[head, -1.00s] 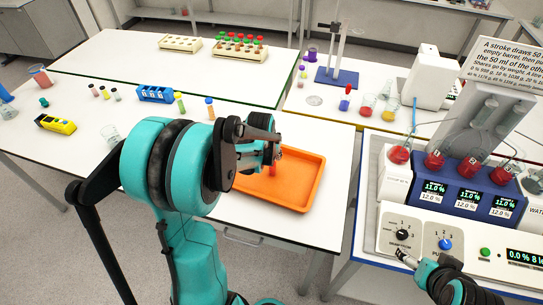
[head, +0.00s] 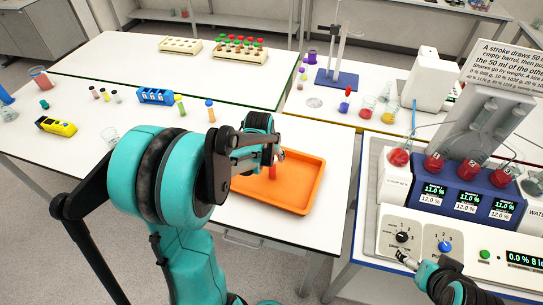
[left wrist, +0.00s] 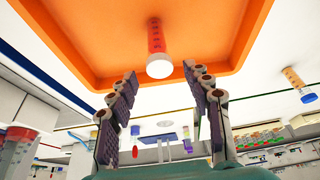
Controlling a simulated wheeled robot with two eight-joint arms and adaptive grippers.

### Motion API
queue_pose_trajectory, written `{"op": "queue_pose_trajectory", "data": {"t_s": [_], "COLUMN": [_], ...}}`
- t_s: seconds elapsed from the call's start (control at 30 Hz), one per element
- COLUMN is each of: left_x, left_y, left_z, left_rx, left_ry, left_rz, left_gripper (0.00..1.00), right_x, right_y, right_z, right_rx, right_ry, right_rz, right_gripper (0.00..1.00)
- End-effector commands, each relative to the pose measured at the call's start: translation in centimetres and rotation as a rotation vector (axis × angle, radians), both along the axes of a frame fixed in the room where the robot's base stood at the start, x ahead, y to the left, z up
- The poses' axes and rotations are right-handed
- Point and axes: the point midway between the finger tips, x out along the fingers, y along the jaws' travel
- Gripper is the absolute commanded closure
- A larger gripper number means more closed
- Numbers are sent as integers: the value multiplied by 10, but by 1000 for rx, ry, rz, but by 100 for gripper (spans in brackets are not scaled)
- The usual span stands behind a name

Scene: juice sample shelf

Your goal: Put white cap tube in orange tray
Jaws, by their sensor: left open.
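The white cap tube (head: 272,172), red-bodied, stands upright in the orange tray (head: 303,198). In the left wrist view, which looks upside down, the tube (left wrist: 155,40) rises from the floor of the tray (left wrist: 215,50) with its white cap towards the camera. My left gripper (head: 275,150) is just above and beside the tube in the head view. In the left wrist view its two fingers (left wrist: 160,78) are spread apart with nothing between them, clear of the cap. My right gripper (head: 406,258) is by a knob on the control panel; its jaw opening is too small to judge.
The juice machine (head: 465,200) is at right.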

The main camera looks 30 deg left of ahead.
Motion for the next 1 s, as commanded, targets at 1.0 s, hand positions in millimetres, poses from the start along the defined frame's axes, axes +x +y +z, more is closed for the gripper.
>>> {"op": "queue_pose_trajectory", "data": {"t_s": [1.0], "left_x": [-142], "left_y": [-119], "left_z": [124], "left_rx": [25], "left_ry": [-150], "left_rz": [-157], "left_gripper": [50], "right_x": [0], "right_y": [0], "right_z": [23], "right_rx": [0], "right_ry": [0], "right_rz": [0], "right_gripper": [19]}}
